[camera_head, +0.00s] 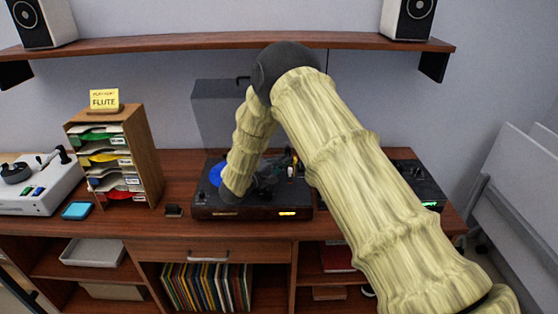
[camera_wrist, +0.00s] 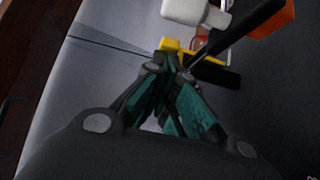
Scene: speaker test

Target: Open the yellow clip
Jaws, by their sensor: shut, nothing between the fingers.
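The yellow clip (camera_wrist: 171,45) shows at the top centre of the wrist view, partly hidden by black parts and by my fingertips. In the head view a small yellow spot (camera_head: 295,158) at the right of the turntable may be the same clip. My gripper (camera_wrist: 172,62) has its teal-padded fingers drawn together at the tips, with nothing between them. The tips overlap the near edge of the yellow clip in the wrist view; I cannot tell whether they touch it. In the head view my gripper (camera_head: 268,178) is a dark shape over the turntable.
The turntable (camera_head: 240,213) with a blue disc (camera_head: 216,173) stands on the wooden cabinet (camera_head: 140,222). A white knob (camera_wrist: 185,10) and an orange part (camera_wrist: 274,20) lie close beyond the clip. A sorter of records (camera_head: 145,155) stands left; another device (camera_head: 420,180) stands right.

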